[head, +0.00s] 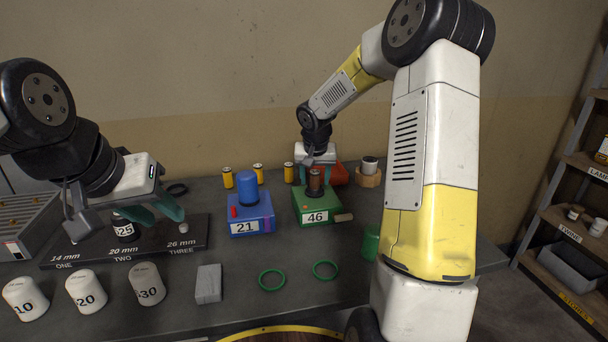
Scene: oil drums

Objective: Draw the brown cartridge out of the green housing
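The green housing (318,205), labelled 46, stands on the table right of centre. The brown cartridge (316,183) stands upright in its top, and its lower end is hidden inside. My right gripper (318,180) points down over the housing, with its fingers at either side of the cartridge. I cannot tell whether they press on it. My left gripper (156,212) is at the left above the black board, its two teal fingers apart with nothing held between them.
A blue housing (251,222), labelled 21, with a blue cylinder on top stands left of the green one. A red block (341,175) is behind it. Green rings (272,281), a grey block (208,283) and white drums (147,284) are in front. Black board (70,257) at left.

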